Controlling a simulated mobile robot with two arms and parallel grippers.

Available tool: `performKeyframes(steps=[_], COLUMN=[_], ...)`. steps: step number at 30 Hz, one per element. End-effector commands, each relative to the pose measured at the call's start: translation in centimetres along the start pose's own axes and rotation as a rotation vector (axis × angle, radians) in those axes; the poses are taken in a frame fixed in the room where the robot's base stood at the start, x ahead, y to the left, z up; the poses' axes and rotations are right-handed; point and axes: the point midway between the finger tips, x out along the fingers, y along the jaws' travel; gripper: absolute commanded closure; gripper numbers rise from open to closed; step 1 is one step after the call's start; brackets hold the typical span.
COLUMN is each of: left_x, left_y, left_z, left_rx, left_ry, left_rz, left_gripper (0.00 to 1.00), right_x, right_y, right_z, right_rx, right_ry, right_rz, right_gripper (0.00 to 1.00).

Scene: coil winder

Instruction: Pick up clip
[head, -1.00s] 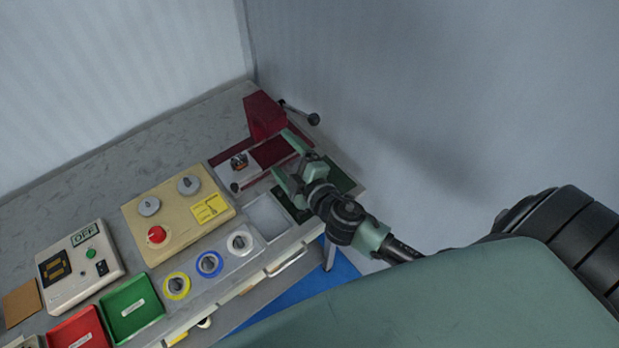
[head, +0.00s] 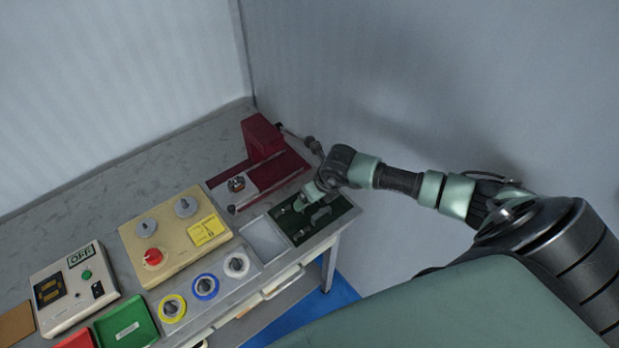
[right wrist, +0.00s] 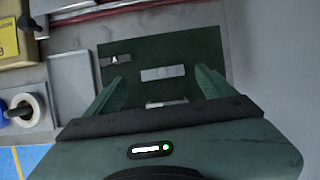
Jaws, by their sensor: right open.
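My right gripper (head: 310,197) is over the dark green tray (head: 285,221) at the bench's right end. In the right wrist view the open fingers (right wrist: 160,77) point down at the tray (right wrist: 203,45). A flat pale grey plate (right wrist: 162,73) lies between the fingertips, apart from both. A second pale piece (right wrist: 167,103) lies nearer the palm, partly hidden by the gripper body. A small dark piece with a light mark (right wrist: 115,60) lies by the left finger. I cannot tell for sure which piece is the clip. My left gripper is out of view.
A red winder (head: 264,140) with a lever stands just behind the tray. An empty grey tray (head: 264,241) lies to its left. Further left are a beige control box (head: 170,245), wire spools (head: 205,287) and a power unit (head: 73,284). A wall stands behind.

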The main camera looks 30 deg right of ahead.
Motion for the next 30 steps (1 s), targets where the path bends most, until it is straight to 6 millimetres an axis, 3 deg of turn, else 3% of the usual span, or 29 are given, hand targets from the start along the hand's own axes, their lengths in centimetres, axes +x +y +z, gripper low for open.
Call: performKeyframes(steps=[11, 19, 20, 26, 30], left_x=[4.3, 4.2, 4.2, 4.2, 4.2], left_y=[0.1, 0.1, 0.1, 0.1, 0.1], left_z=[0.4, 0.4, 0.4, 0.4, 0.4], left_rx=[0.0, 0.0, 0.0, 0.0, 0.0], left_ry=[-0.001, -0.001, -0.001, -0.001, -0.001], left_rz=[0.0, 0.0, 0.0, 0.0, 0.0], left_gripper=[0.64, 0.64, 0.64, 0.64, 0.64], right_x=[5.2, 5.2, 5.2, 5.2, 5.2], right_y=[-0.3, -0.3, -0.3, -0.3, -0.3], right_z=[-0.4, -0.2, -0.2, -0.2, -0.2], right_rx=[0.003, 0.001, 0.001, 0.001, 0.001], right_ry=[0.0, 0.0, 0.0, 0.0, 0.0], right_rz=[0.004, 0.004, 0.004, 0.004, 0.004], right_gripper=[0.15, 0.15, 0.21, 0.77, 0.79])
